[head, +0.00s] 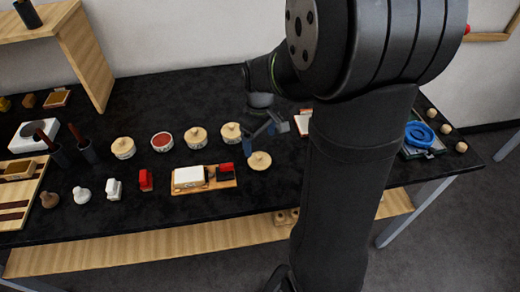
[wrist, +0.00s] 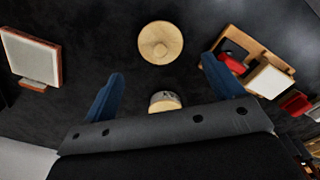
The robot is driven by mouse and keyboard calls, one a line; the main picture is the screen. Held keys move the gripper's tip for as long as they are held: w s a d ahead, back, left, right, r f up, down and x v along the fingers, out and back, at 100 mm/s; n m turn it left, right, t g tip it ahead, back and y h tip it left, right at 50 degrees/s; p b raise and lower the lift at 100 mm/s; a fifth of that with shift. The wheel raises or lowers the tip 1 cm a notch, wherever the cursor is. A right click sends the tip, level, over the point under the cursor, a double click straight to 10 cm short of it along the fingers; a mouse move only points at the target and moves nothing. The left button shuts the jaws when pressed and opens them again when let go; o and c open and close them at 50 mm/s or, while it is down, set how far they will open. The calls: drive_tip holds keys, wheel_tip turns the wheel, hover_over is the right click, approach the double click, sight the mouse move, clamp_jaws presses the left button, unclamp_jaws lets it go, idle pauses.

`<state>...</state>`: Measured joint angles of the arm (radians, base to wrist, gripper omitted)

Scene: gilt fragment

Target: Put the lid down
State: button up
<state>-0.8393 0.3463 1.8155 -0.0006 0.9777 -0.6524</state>
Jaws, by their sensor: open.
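The round wooden lid (head: 259,160) with a small knob lies flat on the black table, in front of the row of jars. It also shows in the wrist view (wrist: 161,42), beyond the fingertips and touched by neither. My gripper (head: 266,130) has blue fingers, which stand apart and empty in the wrist view (wrist: 162,67). A pale jar (head: 162,141) stands without a lid and shows red contents. A lidded jar (head: 231,133) stands just left of my gripper. In the wrist view, a jar (wrist: 165,100) is partly hidden by the gripper body.
Lidded jars (head: 123,147) (head: 196,138) stand either side of the open jar. A wooden tray (head: 222,184) with a white block and red-and-black pieces lies left of the lid. A blue ring-shaped dish (head: 420,134) is at the right. My arm hides part of the table.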

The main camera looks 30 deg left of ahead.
sight(260, 155)
drive_tip(key=shift+r, duration=2.2)
wheel_tip(260, 155, down, 12)
drive_tip(key=shift+f, duration=0.15)
drive_tip(key=shift+r, duration=1.5)
